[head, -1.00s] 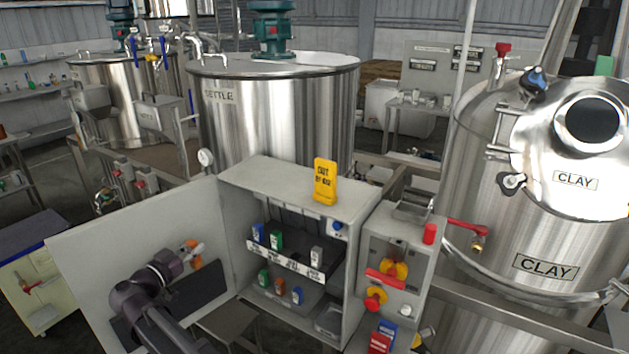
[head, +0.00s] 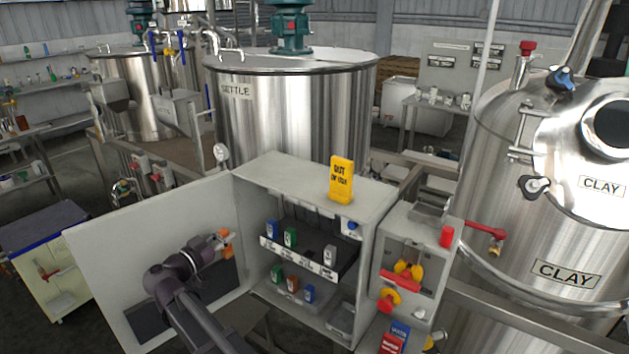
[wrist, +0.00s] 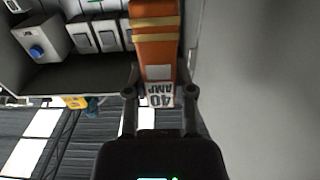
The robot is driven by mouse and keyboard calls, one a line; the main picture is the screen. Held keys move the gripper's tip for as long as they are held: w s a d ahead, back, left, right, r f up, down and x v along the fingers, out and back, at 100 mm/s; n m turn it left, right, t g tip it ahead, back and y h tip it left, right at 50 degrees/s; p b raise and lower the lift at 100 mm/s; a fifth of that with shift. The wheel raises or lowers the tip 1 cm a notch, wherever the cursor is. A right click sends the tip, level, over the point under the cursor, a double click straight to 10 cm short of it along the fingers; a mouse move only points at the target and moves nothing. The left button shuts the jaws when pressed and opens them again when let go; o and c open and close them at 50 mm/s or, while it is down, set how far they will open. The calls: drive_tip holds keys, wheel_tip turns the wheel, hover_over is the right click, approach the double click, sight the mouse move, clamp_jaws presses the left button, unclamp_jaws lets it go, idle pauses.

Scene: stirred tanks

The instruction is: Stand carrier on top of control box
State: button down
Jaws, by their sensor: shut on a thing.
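My gripper (head: 222,245) is shut on an orange carrier (wrist: 155,52), held in front of the open cabinet door. The carrier has yellowish bands, a pale patch and a "40 AMP" label at the gripper end. Its orange ends also show in the head view (head: 225,233). An open grey cabinet (head: 275,170) stands right of the gripper, with a flat top bearing a yellow "OUT OF USE" sign (head: 341,181). A smaller grey box (head: 428,225) with red and yellow switches adjoins its right side. I cannot tell which one is called the control box.
The grey cabinet door (head: 125,245) swings out to the left behind my arm. Blue, green, grey and orange carriers stand inside on a labelled rack (head: 298,260) and below it. The cabinet top left of the sign is bare. A steel kettle (head: 295,110) stands behind.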

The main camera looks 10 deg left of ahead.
drive_tip(key=d+r+p, duration=0.9)
drive_tip(key=r+p, duration=0.3)
drive_tip(key=s+d+r+p, duration=0.1)
drive_tip(key=d+r+p, duration=0.8)
drive_tip(key=r+p, duration=0.3)
drive_tip(key=shift+d+r, duration=0.35)
drive_tip(key=b, duration=0.1)
hover_over(272, 174)
drive_tip(key=shift+s+d+f, duration=0.35)
drive_tip(key=shift+s+f, duration=0.05)
drive_tip(key=shift+f, duration=0.3)
drive_tip(key=shift+w+a+f+b, duration=0.4)
drive_tip(key=shift+w+f+b, duration=0.15)
drive_tip(key=shift+f+b, duration=1.3)
drive_tip(key=shift+f, duration=0.2)
drive_tip(key=shift+c, duration=2.4)
unclamp_jaws()
drive_tip(key=shift+r, duration=0.1)
